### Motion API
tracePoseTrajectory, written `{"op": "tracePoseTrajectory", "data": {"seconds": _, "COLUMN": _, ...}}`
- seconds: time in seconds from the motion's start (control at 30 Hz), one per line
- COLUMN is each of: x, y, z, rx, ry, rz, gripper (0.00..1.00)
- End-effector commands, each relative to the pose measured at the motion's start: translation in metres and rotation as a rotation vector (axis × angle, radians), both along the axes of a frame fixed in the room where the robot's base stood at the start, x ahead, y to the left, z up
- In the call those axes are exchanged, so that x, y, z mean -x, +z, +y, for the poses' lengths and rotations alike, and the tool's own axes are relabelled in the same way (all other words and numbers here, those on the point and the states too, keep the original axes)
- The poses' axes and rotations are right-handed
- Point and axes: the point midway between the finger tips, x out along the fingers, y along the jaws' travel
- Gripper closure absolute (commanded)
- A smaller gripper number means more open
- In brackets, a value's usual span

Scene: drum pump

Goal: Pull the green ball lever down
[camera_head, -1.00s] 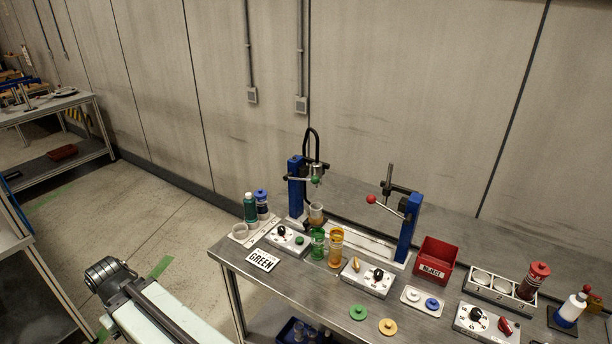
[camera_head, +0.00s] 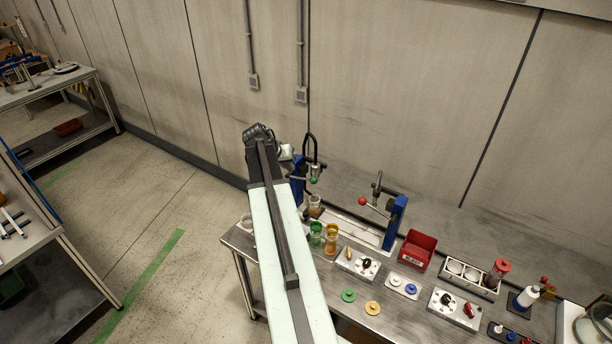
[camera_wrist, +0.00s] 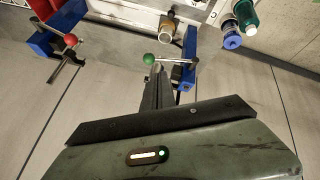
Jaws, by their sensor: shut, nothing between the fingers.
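The green ball lever (camera_head: 313,180) is at the blue post at the left of the bench. In the wrist view, the green ball (camera_wrist: 149,58) has a thin rod running right towards the blue post (camera_wrist: 188,55). My gripper (camera_wrist: 157,68) is shut and empty, a dark narrow pair of fingers. Its tips appear just below the green ball in the wrist picture; contact cannot be told. In the head view, my arm reaches up to the left of the post, and the fingertips are not clear.
A red ball lever (camera_head: 362,201) is on a second blue post (camera_head: 395,222) to the right. A green glass (camera_head: 316,233) and an amber glass (camera_head: 331,238) stand in front of the green lever. A red reject bin (camera_head: 417,250) is further right. Floor left of the bench is open.

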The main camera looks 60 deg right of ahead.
Motion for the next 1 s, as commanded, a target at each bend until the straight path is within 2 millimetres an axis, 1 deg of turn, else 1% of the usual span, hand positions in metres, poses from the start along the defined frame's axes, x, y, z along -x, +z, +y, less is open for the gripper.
{"op": "tracePoseTrajectory", "data": {"seconds": 0.13, "x": 0.000, "y": -0.004, "z": -0.001, "rx": -0.001, "ry": 0.001, "rz": 0.000, "gripper": 1.00}}
{"op": "tracePoseTrajectory", "data": {"seconds": 0.23, "x": 0.000, "y": -0.016, "z": -0.007, "rx": -0.001, "ry": 0.000, "rz": 0.000, "gripper": 1.00}}
{"op": "tracePoseTrajectory", "data": {"seconds": 0.5, "x": 0.002, "y": -0.067, "z": -0.040, "rx": -0.002, "ry": 0.000, "rz": 0.000, "gripper": 1.00}}
{"op": "tracePoseTrajectory", "data": {"seconds": 0.67, "x": 0.005, "y": -0.094, "z": -0.059, "rx": -0.002, "ry": -0.001, "rz": 0.001, "gripper": 1.00}}
{"op": "tracePoseTrajectory", "data": {"seconds": 0.8, "x": 0.017, "y": -0.100, "z": -0.074, "rx": -0.003, "ry": -0.001, "rz": 0.001, "gripper": 1.00}}
{"op": "tracePoseTrajectory", "data": {"seconds": 1.0, "x": 0.023, "y": -0.105, "z": -0.084, "rx": -0.002, "ry": 0.001, "rz": 0.001, "gripper": 1.00}}
